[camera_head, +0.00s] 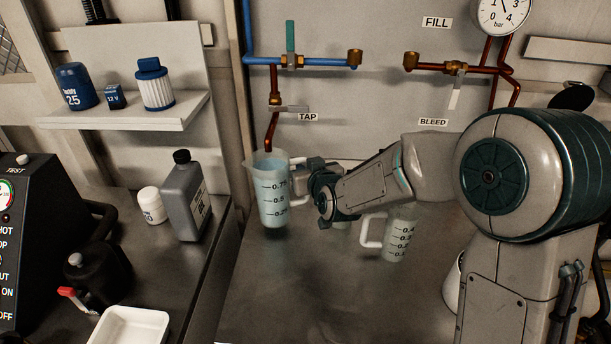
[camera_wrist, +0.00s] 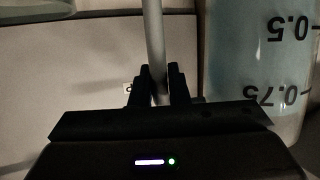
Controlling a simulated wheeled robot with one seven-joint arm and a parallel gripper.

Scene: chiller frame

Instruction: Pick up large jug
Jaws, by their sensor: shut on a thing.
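The large jug (camera_head: 270,195) is translucent, with dark 0.25, 0.5 and 0.75 marks and pale blue liquid inside. It is upright at the left of the steel worktop, in front of the tap pipe, with a dark shadow under its base. I cannot tell for sure whether the base is clear of the worktop. My gripper (camera_head: 312,168) is at the jug's right side, shut on its handle. In the wrist view, the fingers (camera_wrist: 158,86) close around the pale upright handle (camera_wrist: 153,35). The jug body (camera_wrist: 287,60) stands to the right there, its marks upside down.
A smaller jug (camera_head: 398,240) stands below my forearm, partly hidden. The tap pipe (camera_head: 273,128) comes down just behind the large jug. A grey bottle (camera_head: 186,203) and white tub (camera_head: 151,206) stand on the left bench. The worktop's front (camera_head: 310,300) is clear.

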